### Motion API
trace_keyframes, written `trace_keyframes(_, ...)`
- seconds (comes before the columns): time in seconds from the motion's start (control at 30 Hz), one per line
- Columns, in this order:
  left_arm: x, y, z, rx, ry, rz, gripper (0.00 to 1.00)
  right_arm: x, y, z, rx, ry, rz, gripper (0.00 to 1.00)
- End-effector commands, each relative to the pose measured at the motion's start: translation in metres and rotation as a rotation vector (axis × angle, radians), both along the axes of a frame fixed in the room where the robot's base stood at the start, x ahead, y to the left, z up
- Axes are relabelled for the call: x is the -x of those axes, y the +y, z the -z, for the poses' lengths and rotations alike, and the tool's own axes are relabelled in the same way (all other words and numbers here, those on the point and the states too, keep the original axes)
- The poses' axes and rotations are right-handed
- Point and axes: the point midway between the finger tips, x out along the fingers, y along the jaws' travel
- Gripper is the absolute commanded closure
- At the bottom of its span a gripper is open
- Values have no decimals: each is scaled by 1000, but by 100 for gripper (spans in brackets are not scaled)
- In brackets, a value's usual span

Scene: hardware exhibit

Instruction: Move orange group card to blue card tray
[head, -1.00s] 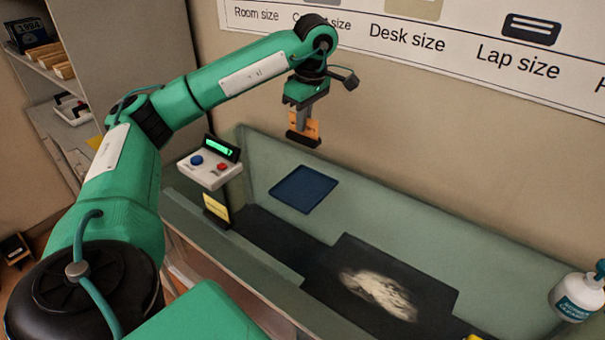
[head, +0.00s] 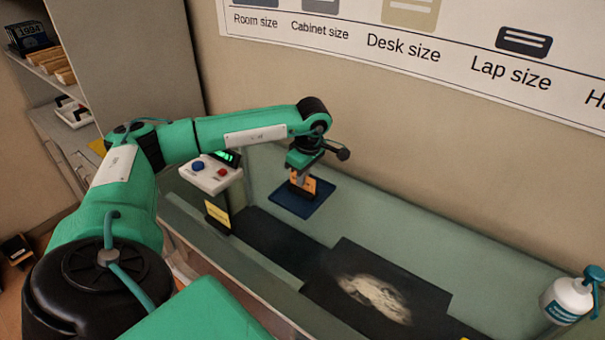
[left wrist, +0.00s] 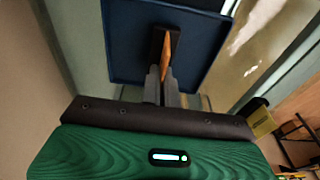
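The orange group card (head: 310,184) stands upright on a small black base. My left gripper (head: 305,174) is shut on it from above. The card shows edge-on between the fingers in the left wrist view (left wrist: 167,52). The tray fills much of the upper left wrist view (left wrist: 129,40). Whether the base touches the tray cannot be told. My right gripper is not in view.
A white button box (head: 212,175) and a yellow card (head: 217,213) are left of the tray. A dark mat with a pale patch (head: 375,298) lies in front. A pump bottle (head: 568,301) is far right. Bare green surface (head: 400,230) lies right of the tray.

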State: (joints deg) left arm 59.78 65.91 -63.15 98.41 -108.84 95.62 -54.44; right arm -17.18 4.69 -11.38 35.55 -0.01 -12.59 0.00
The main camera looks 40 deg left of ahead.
Motion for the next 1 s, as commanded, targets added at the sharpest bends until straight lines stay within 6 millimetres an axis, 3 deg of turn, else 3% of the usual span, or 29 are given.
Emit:
trace_keyframes(0.33,0,0,5,0,0,0,100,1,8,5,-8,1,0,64)
trace_keyframes(0.47,0,0,4,0,0,0,76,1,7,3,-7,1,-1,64)
trace_keyframes(0.87,0,0,-2,0,-1,-1,76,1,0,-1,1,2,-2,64)
trace_keyframes(1.0,-2,-4,-21,-1,-6,0,76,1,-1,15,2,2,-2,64)
